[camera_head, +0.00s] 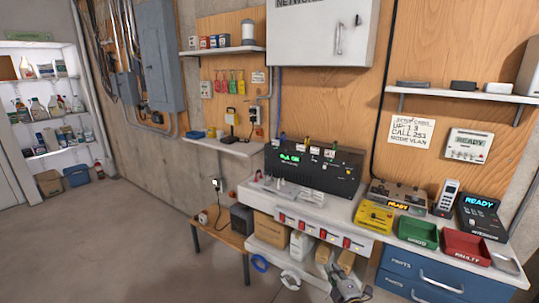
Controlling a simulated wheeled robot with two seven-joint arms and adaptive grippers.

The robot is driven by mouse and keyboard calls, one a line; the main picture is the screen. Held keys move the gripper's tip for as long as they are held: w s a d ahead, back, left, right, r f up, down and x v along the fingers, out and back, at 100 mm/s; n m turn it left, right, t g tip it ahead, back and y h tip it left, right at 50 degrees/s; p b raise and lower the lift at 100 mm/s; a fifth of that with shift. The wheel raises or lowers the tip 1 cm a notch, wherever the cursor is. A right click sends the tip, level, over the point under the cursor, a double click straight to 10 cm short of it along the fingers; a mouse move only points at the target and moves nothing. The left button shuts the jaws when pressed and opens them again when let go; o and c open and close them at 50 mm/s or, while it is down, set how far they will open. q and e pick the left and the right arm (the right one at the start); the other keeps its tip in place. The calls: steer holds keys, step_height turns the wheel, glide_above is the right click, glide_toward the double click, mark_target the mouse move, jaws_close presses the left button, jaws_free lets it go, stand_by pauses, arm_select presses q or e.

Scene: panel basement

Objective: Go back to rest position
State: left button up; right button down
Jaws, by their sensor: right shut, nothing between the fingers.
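My right gripper (344,280) shows at the bottom edge, right of centre, low in front of the shelf under the workbench (330,215). Its fingers are shut and hold nothing. It is apart from the bench top, and most of its arm is out of the picture. My left gripper is not in view.
The bench carries a black panel device (318,170), a yellow tester (374,217), a green tray (418,232) and a red tray (467,247). Blue drawers (425,272) stand below right. A small wooden table (222,232) stands left. The concrete floor (120,245) is clear.

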steer(key=s+d+f+m+g+h+p, duration=0.15)
steer(key=s+f+m+g+p, duration=0.25)
steer(key=s+f, duration=0.8)
steer(key=s+d+f+m+g+h+p, duration=0.1)
steer(key=s+d+f+m+g+p, duration=0.15)
steer(key=s+f+m+g, duration=0.9)
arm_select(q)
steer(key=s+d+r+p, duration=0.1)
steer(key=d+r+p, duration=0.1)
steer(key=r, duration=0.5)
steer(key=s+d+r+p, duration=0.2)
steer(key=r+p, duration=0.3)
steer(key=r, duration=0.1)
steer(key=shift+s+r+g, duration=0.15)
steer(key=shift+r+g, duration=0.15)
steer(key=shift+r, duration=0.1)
arm_select(e)
steer(key=s+f, duration=0.5)
steer(key=s, duration=0.6)
steer(key=s+a+f, duration=0.1)
steer(key=s+f, duration=0.4)
steer(key=s, duration=0.6)
steer(key=s+f, duration=0.5)
steer(key=s, duration=0.7)
steer(key=shift+a+f, duration=0.2)
steer(key=shift+a, duration=0.15)
steer(key=shift+m, duration=0.25)
steer(key=shift+s, duration=0.25)
